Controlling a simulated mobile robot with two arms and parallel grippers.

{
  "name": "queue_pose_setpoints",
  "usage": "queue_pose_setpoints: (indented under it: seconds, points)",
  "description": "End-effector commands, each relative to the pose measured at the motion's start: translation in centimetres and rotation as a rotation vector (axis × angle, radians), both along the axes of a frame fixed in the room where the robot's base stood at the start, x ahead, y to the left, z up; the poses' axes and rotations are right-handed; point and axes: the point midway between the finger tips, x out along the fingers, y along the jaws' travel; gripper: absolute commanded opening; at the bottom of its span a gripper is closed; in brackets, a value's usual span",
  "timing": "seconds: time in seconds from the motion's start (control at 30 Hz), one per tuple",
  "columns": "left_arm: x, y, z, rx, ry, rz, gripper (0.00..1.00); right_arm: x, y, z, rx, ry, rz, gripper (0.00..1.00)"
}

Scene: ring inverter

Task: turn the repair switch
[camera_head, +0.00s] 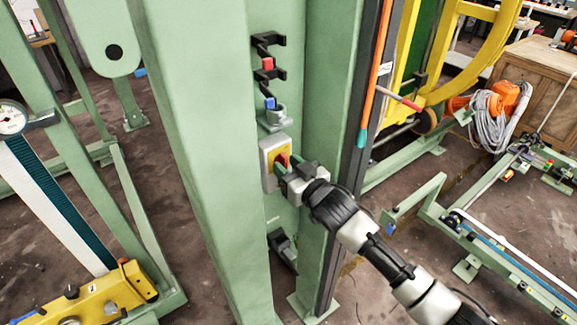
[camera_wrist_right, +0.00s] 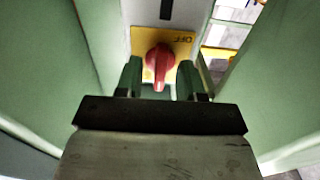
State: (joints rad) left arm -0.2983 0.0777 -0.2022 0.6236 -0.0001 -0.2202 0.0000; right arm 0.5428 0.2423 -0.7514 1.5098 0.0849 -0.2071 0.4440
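The repair switch is a red knob (camera_wrist_right: 159,64) on a yellow plate (camera_wrist_right: 181,44) with the letters OFF, set in a grey box (camera_head: 266,163) on the green column. In the head view the red knob (camera_head: 282,160) is partly covered by my right gripper (camera_head: 281,171). In the right wrist view, my right gripper (camera_wrist_right: 160,78) is open, with one finger on each side of the knob and a visible gap to each. The knob's handle points down toward the gripper in that view. My left gripper is not in view.
Above the box, black brackets (camera_head: 268,40) hold a red block (camera_head: 267,63) and a blue block (camera_head: 269,103). A black fitting (camera_head: 281,245) sits below. Green column walls (camera_head: 197,150) stand on both sides of the switch recess. A yellow frame (camera_head: 470,50) stands behind at right.

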Motion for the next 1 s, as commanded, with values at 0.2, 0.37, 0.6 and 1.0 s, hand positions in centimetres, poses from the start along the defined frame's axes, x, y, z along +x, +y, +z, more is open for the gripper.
queue_pose_setpoints:
  seconds: [0.2, 0.37, 0.6, 1.0]
  points:
    - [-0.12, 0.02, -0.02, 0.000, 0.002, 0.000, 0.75, -0.02, -0.03, -0.01, 0.000, 0.000, 0.000, 0.12]
    - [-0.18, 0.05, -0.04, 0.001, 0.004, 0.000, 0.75, -0.03, -0.03, -0.02, 0.000, 0.000, 0.000, 0.00]
    - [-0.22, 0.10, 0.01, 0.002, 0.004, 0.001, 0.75, -0.03, -0.05, -0.01, -0.019, -0.013, 0.000, 0.00]
    - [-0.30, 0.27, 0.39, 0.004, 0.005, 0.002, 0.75, -0.03, -0.04, -0.02, -0.214, -0.153, 0.000, 0.00]
